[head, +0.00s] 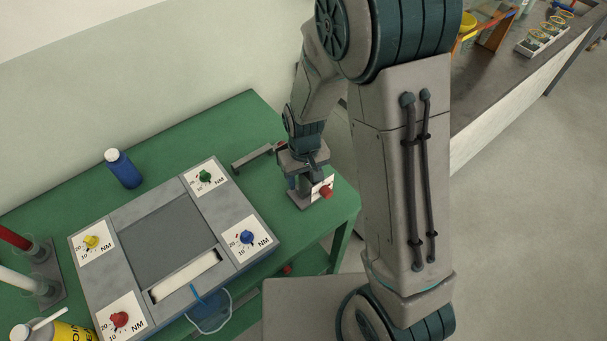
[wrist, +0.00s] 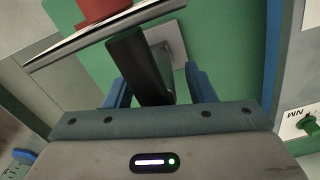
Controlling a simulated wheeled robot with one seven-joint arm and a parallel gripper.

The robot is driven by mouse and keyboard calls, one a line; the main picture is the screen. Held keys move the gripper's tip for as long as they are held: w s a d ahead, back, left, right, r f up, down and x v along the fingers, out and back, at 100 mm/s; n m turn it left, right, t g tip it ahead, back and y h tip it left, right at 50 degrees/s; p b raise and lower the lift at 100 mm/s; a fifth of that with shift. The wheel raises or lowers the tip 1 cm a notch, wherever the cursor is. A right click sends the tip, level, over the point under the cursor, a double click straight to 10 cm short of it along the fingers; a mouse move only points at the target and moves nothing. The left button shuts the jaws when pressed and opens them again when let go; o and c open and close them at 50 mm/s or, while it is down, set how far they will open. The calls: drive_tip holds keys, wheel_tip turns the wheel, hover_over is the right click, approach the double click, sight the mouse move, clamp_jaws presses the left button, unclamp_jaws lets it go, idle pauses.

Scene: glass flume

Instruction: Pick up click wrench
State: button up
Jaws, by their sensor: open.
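My gripper (head: 304,182) points down over the right end of the green table. In the wrist view its blue fingers (wrist: 158,84) are open, with a dark handle-like bar (wrist: 140,65) between them; I cannot tell whether they touch it. The red knob (head: 326,191) also shows in the head view, above a small grey base (head: 300,201). A grey bar with a bent end (head: 252,158) extends left of my gripper. I cannot tell which part is the click wrench, as my gripper hides some of it.
A grey panel with coloured NM dials (head: 146,205) fills the table's middle. A blue bottle (head: 122,169) stands behind it. Tubes in a rack (head: 46,285) and a yellow container (head: 62,332) are at the left. The table's right edge (head: 356,210) is close to my gripper.

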drive_tip(key=shift+f, duration=0.25)
drive_tip(key=shift+c, duration=0.3)
clamp_jaws()
drive_tip(key=shift+r, duration=0.1)
